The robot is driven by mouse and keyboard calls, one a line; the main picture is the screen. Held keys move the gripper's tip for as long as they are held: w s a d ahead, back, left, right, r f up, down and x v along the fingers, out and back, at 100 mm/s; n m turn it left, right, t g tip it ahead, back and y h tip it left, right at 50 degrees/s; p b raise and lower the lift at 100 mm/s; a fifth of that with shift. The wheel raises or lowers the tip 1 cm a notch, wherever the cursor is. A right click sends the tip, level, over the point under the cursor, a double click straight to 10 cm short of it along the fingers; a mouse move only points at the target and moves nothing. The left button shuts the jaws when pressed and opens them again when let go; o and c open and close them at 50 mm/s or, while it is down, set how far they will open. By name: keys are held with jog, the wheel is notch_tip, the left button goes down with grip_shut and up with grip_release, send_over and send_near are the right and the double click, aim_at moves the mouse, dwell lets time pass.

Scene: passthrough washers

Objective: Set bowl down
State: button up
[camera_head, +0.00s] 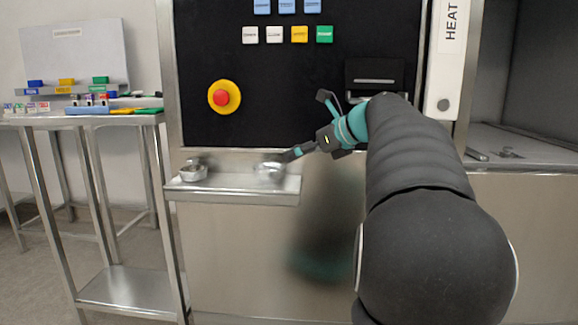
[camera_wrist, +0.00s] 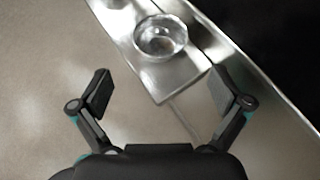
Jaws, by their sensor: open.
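A small shiny metal bowl (camera_head: 268,168) sits at the right part of a narrow steel shelf (camera_head: 235,190) on the front of the machine. In the wrist view, a bowl (camera_wrist: 160,37) stands upright on the shelf near its end, ahead of the fingers. A second metal bowl (camera_head: 193,173) sits at the shelf's left end. My gripper (camera_head: 303,126) is open and empty, with its lower finger close to the right bowl in the head view. The wrist view shows the two fingers (camera_wrist: 160,75) spread wide, with nothing between them.
Above the shelf is a black panel with a red and yellow emergency button (camera_head: 224,97) and several coloured labels. A white HEAT box (camera_head: 443,70) is at the right. A steel table (camera_head: 90,118) with small coloured items stands at the left.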

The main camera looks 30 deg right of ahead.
jog(key=shift+s, duration=0.15)
jog(key=s+a+f+n+g, duration=0.1)
jog(key=s+a+f+n, duration=0.3)
jog(key=a+n, duration=0.15)
jog(key=s+a+f+n+g+h, duration=0.1)
jog(key=s+a+f+n+g, duration=0.1)
jog(key=s+a+f+n, duration=0.3)
jog(key=s+a+f+n+g, duration=0.1)
jog(key=s+a+f+n, duration=0.15)
jog(key=a, duration=0.45)
jog(key=s+a+f+n+g+h, duration=0.1)
jog(key=s+a+f+n, duration=0.2)
jog(key=s+f+n, duration=0.4)
jog(key=s+a+f+n+h, duration=0.2)
jog(key=s+a+f+n, duration=0.1)
jog(key=s+f+n, duration=0.4)
jog(key=s+n, duration=0.2)
jog(key=n, duration=0.2)
jog(key=shift+s+n+g+h, duration=0.25)
jog(key=shift+n+g+h, duration=0.05)
jog(key=shift+g, duration=0.1)
